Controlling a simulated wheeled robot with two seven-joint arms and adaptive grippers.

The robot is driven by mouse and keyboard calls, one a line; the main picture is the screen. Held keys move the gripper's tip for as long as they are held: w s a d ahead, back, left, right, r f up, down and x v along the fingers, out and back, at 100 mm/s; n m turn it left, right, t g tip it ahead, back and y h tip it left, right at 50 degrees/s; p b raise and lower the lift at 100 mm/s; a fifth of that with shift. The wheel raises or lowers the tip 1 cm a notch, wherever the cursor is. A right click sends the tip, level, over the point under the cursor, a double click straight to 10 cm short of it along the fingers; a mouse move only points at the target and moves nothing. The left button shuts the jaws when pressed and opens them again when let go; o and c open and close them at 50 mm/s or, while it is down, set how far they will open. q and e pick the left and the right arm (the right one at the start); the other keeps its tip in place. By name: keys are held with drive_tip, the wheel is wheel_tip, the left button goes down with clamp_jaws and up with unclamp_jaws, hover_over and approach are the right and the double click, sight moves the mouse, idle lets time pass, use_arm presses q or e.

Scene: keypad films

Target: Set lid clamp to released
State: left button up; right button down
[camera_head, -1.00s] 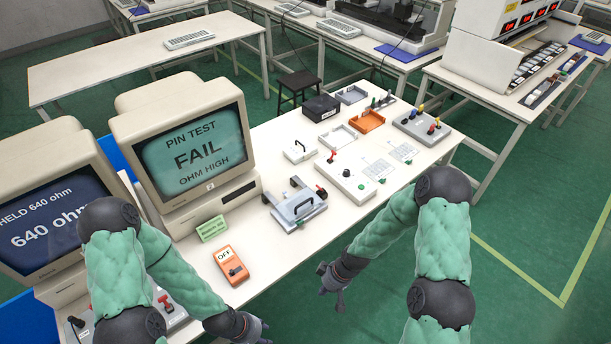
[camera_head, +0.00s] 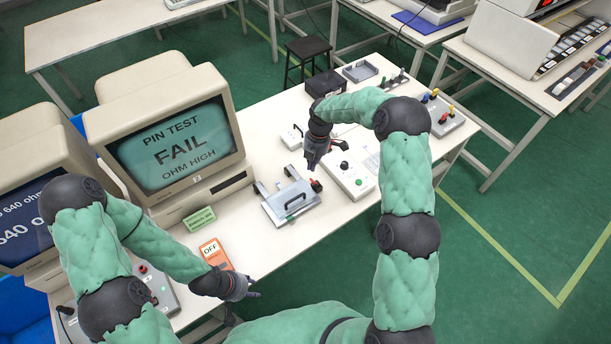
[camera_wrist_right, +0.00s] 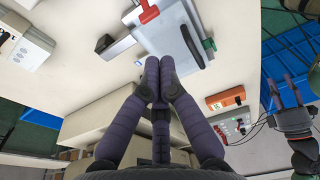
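The test fixture (camera_head: 277,212) is a grey plate with a dark bar handle, on the table right of the FAIL monitor. A small red lever (camera_head: 316,185), seemingly its lid clamp, is at its right end. In the right wrist view the red lever (camera_wrist_right: 148,12) is at the plate's upper edge, beyond my fingertips; whether it is latched is unclear. My right gripper (camera_head: 311,165) hangs above and behind the fixture, fingers together and empty; its fingers (camera_wrist_right: 159,72) overlap the plate's edge in the wrist view. My left gripper (camera_head: 250,294) is open and empty at the table's front edge.
An orange OFF switch box (camera_head: 215,254) and a green label (camera_head: 199,219) lie left of the fixture. A white control box (camera_head: 347,176) is close on its right. The FAIL monitor (camera_head: 178,143) stands at the left. A black box (camera_head: 325,84) is farther back.

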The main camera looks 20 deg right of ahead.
sight(307, 188)
idle(0.3)
drive_tip(key=f, duration=0.3)
drive_tip(key=a+f, duration=0.1)
drive_tip(key=f, duration=0.6)
drive_tip(key=shift+s+a+b, duration=0.2)
drive_tip(key=shift+s+b, duration=0.05)
drive_tip(key=shift+b, duration=0.15)
drive_tip(key=shift+r, duration=0.1)
